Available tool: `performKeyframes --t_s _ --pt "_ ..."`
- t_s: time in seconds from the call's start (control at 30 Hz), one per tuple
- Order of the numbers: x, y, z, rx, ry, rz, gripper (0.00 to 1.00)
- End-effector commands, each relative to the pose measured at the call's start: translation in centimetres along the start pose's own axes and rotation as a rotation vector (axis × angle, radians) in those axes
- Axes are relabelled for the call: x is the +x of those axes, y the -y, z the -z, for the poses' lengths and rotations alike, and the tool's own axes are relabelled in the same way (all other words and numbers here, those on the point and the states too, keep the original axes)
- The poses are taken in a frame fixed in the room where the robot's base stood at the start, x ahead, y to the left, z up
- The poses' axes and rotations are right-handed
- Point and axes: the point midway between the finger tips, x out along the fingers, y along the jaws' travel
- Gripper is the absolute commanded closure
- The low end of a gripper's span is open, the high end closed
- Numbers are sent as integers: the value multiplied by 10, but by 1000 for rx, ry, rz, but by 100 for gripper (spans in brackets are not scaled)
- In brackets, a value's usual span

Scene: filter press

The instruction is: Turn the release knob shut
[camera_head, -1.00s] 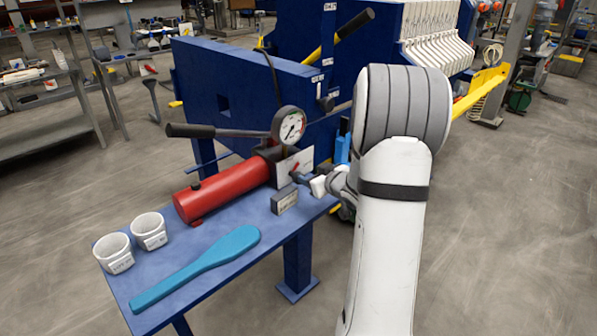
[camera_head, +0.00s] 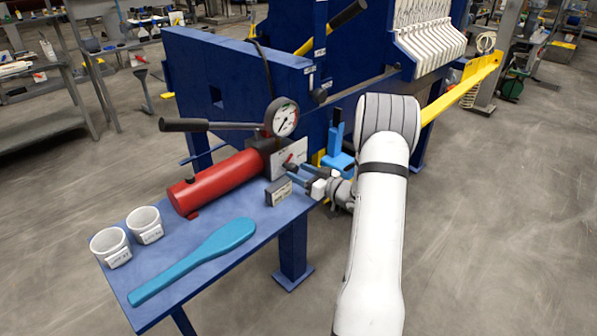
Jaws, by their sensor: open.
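The red hand pump (camera_head: 222,183) lies on the blue table, with a round dial gauge (camera_head: 282,118) and a black-handled lever (camera_head: 190,125) above it. The release knob, a small dark and red part (camera_head: 291,165), sits at the pump's right end in front of a pale plate (camera_head: 288,158). My gripper (camera_head: 298,174) is at the right edge of the table, pointing left at the knob. Its dark fingers are open and very close to the knob. At this size I cannot tell whether they touch it or stand around it.
A small grey block (camera_head: 278,192) stands just below my gripper. Two white cups (camera_head: 145,225) and a teal paddle (camera_head: 205,257) lie on the blue table (camera_head: 175,212). The blue press frame (camera_head: 225,80) rises behind. Open floor lies to the right.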

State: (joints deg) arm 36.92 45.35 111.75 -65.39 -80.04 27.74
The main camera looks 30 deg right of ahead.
Motion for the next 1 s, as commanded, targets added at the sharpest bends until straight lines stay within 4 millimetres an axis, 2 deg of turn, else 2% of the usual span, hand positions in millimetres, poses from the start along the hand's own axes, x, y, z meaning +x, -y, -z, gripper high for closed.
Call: performKeyframes --t_s 0.1,0.37,0.9,1.0 --pt "8 0 0 0 0 1 45" --pt "9 0 0 0 0 0 45" --pt "10 1 0 0 0 1 88" --pt "10 1 0 -2 1 1 89"
